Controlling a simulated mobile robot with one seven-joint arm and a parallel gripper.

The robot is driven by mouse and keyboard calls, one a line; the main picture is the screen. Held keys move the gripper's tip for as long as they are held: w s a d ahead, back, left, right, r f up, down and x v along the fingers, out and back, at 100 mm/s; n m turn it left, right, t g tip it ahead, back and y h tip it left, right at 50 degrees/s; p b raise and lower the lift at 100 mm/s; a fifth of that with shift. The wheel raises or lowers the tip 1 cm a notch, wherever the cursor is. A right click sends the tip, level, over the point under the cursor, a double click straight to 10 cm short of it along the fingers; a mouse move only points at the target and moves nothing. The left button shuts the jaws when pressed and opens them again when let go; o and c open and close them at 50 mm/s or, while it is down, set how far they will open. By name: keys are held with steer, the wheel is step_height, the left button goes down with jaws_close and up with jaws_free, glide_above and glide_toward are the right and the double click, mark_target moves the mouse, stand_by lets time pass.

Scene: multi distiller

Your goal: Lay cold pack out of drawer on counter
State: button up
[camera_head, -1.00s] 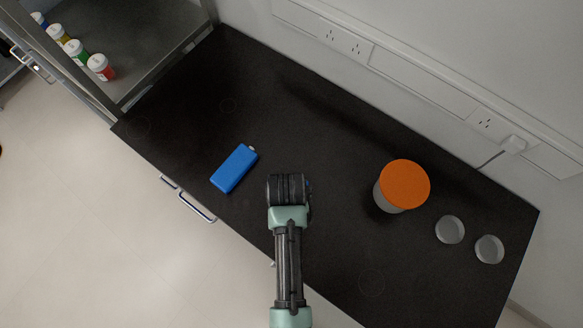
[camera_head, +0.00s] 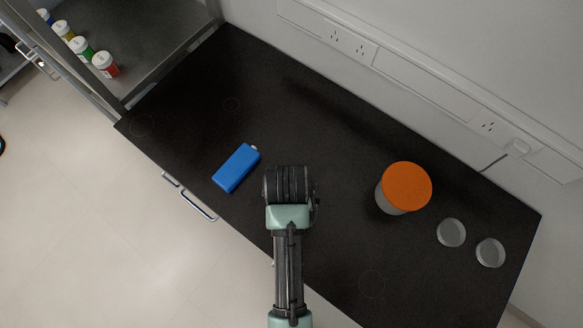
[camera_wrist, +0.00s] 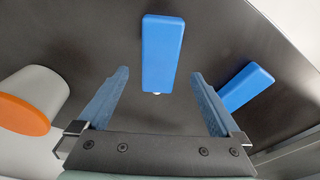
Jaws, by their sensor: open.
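A blue cold pack (camera_head: 236,168) with a small white cap lies flat on the black counter (camera_head: 310,130), left of my gripper (camera_head: 286,182). In the wrist view, my gripper (camera_wrist: 160,74) is open and empty over the counter, its two bluish fingers apart. That view shows two blue packs. One pack (camera_wrist: 162,52) lies straight ahead, beyond the fingertips and in line with the gap. The other pack (camera_wrist: 246,86) lies to the right, partly behind the right finger. The head view shows only one pack; my arm seems to hide the other. The drawer handle (camera_head: 198,206) sits under the counter's front edge.
A jar with an orange lid (camera_head: 406,186) stands right of my gripper. Two round clear dishes (camera_head: 451,233) lie further right. Several small capped bottles (camera_head: 80,47) stand on a shelf at upper left. Wall sockets (camera_head: 350,40) run along the back. The counter's back left is clear.

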steer(key=w+r+t, duration=0.4)
steer(key=w+r, duration=0.2)
steer(key=r, duration=0.6)
steer(key=w+r+n+t, duration=0.1)
steer(key=w+r+t, duration=0.4)
steer(key=r, duration=0.6)
steer(key=w+r+t, duration=0.3)
steer(key=w+r, duration=0.4)
steer(key=r, duration=0.5)
step_height(320, 180, up, 16)
steer(key=n+t, duration=0.1)
steer(key=t, duration=0.5)
steer(key=s+r+t, duration=0.3)
steer(key=s+r, duration=0.3)
steer(key=r, duration=0.3)
steer(key=s+r+t+b, duration=0.1)
steer(key=s+r+t, duration=0.3)
steer(key=r, duration=0.5)
steer(key=shift+s+r+n+t, duration=0.2)
steer(key=shift+s+n+t, duration=0.15)
steer(key=shift+s, duration=0.6)
